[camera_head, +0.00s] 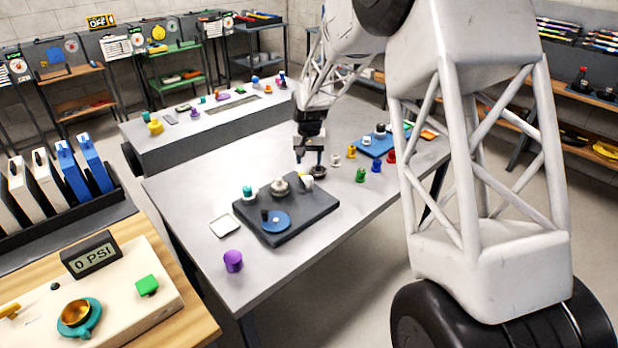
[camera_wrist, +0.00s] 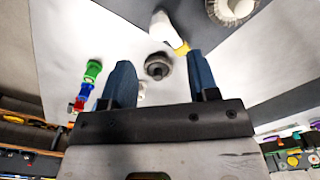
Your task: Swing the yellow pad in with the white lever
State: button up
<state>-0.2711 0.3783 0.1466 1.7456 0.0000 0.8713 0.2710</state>
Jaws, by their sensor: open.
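A white lever (camera_wrist: 163,27) with a yellow pad (camera_wrist: 182,48) at its end shows in the wrist view, just ahead of my fingers. In the head view the white part (camera_head: 307,182) sits at the right edge of a dark board (camera_head: 305,212); the pad is too small to make out surely there. My gripper (camera_head: 310,165) hangs above the table just behind that edge. In the wrist view my gripper (camera_wrist: 158,82) is open and its two blue fingers are apart. A dark round knob (camera_wrist: 158,66) shows between and below them, apart from the pad.
Several coloured pegs, including a green one (camera_head: 360,175), stand to the right. A purple cylinder (camera_head: 233,261) stands near the front. The table between is bare.

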aim_at(309, 177)
jog(key=shift+f, duration=0.1)
jog(key=shift+f, duration=3.8)
grip_shut()
